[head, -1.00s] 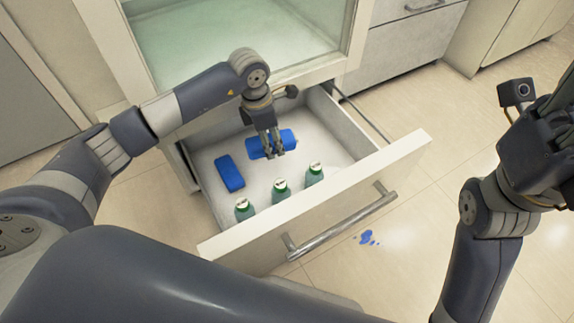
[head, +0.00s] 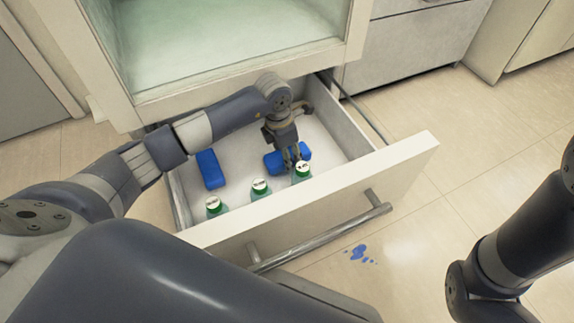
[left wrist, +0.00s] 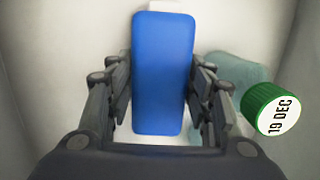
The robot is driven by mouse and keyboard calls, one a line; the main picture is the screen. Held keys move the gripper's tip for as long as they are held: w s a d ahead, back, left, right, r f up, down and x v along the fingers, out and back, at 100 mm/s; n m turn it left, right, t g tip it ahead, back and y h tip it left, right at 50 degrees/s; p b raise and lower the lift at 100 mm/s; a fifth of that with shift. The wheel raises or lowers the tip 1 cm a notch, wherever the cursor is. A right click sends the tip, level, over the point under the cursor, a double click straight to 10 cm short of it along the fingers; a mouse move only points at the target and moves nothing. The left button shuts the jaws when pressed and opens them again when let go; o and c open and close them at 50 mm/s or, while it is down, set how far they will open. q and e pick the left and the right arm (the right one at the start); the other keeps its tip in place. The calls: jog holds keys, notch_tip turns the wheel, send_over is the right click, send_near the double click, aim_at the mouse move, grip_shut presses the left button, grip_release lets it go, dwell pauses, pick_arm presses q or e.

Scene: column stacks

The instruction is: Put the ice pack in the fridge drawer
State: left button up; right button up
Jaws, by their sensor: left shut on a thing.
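The fridge drawer (head: 180,200) is pulled open below the fridge. My left gripper (head: 290,160) reaches down into it and is shut on a blue ice pack (head: 274,162), near the right part of the drawer. In the left wrist view the blue pack (left wrist: 163,70) lies lengthwise between the fingers. Whether it touches the drawer floor I cannot tell. A second blue pack (head: 210,169) lies in the drawer farther left. My right arm shows at the right edge, with its gripper out of frame.
Green-capped bottles stand along the drawer's front wall: left (head: 213,206), middle (head: 260,188) and right (head: 302,171). The right one is close to my left gripper; a cap (left wrist: 275,110) reads "19 DEC". A blue spill (head: 360,254) is on the floor outside.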

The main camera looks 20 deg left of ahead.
pick_arm(q)
notch_tip(320, 180, down, 3)
jog(key=shift+f+b, duration=0.2)
jog(key=shift+b, duration=0.9)
jog(key=shift+f, duration=0.25)
jog(key=shift+r, duration=0.15)
jog(key=o, duration=1)
jog(key=shift+c, duration=0.2)
